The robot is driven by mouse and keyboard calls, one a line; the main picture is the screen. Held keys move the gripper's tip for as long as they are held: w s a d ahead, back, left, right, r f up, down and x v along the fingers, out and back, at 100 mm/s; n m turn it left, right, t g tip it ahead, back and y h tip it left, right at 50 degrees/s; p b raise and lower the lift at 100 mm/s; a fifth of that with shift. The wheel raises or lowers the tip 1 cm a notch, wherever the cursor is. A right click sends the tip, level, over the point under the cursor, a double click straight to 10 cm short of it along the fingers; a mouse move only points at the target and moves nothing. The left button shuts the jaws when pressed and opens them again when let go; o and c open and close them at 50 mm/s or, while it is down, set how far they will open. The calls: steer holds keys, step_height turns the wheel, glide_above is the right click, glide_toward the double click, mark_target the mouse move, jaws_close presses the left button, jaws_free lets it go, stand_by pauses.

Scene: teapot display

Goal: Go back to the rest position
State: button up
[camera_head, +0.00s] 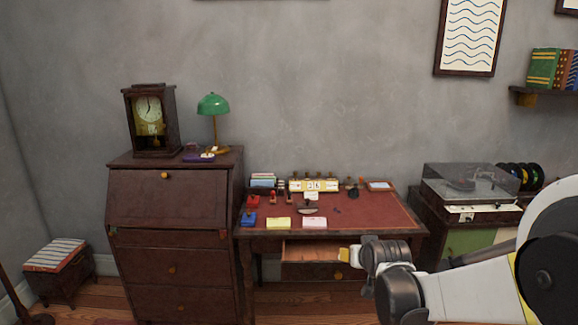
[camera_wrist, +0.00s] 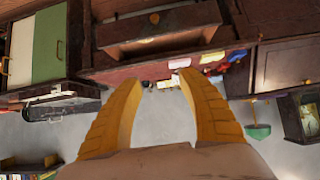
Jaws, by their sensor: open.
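My gripper (camera_wrist: 160,78) shows two yellow fingers in the wrist view, spread apart with nothing between them. In the head view only a small yellow part of my gripper (camera_head: 346,254) shows in front of the desk's drawer; the fingertips are hard to make out. The desk (camera_head: 375,212) has a red top and a drawer (camera_head: 318,271) that stands pulled out. The wrist view is upside down and shows the drawer (camera_wrist: 150,42) beyond the fingers. I cannot tell what lies deep inside the drawer.
Stamps, cards and a calendar block (camera_head: 314,185) stand on the desk. A dark bureau (camera_head: 165,197) with a clock (camera_head: 150,120) and green lamp (camera_head: 212,104) is at left. A record player (camera_head: 470,187) is at right. Open air lies in front of the desk.

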steer(key=s+r+g, duration=0.2)
steer(key=s, duration=1.4)
steer(key=s+r+g, duration=0.1)
steer(key=s+r, duration=0.1)
steer(key=s, duration=1.5)
steer(key=shift+g, duration=0.4)
